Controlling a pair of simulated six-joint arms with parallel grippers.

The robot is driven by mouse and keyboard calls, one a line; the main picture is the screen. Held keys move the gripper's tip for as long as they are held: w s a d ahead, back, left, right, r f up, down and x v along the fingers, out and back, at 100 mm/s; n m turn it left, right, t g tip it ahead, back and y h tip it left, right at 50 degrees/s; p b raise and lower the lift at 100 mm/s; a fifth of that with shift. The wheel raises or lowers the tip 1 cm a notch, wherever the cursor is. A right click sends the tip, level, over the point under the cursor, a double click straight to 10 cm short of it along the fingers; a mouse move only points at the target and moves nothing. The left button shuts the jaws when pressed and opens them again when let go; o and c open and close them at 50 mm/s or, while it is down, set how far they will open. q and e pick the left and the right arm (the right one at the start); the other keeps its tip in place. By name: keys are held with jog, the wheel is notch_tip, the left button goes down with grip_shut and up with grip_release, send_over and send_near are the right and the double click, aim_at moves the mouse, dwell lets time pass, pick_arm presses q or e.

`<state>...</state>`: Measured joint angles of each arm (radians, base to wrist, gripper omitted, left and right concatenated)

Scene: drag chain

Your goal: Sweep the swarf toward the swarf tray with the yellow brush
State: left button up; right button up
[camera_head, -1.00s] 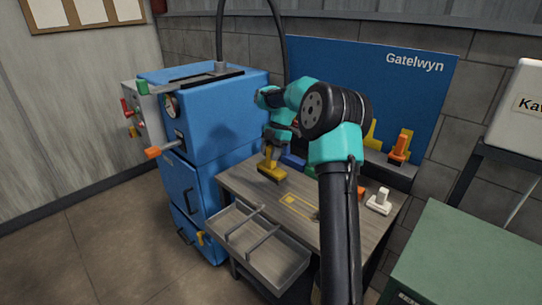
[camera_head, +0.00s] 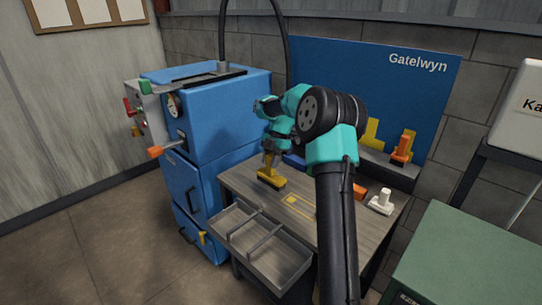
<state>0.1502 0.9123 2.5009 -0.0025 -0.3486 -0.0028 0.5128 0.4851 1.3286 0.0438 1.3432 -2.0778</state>
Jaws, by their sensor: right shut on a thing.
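The yellow brush (camera_head: 271,181) stands handle up at the back left of the grey bench top, its head on or just above the surface. My right gripper (camera_head: 270,152) is shut on its handle from above; the fingertips are small and partly dark in this view. A grey, open tray with dividers (camera_head: 297,262) is at the bench's front edge, nearer than the brush, and looks like the swarf tray. I cannot make out any swarf. My left gripper is not in view.
A blue machine (camera_head: 215,115) stands close on the left of the bench. A blue block (camera_head: 294,160) lies behind the brush. An orange block (camera_head: 360,191) and a white object (camera_head: 381,202) are on the right. My forearm hides the bench's middle right.

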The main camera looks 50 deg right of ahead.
jog(key=shift+f, duration=0.7)
jog(key=shift+a+r, duration=0.1)
jog(key=shift+r, duration=0.4)
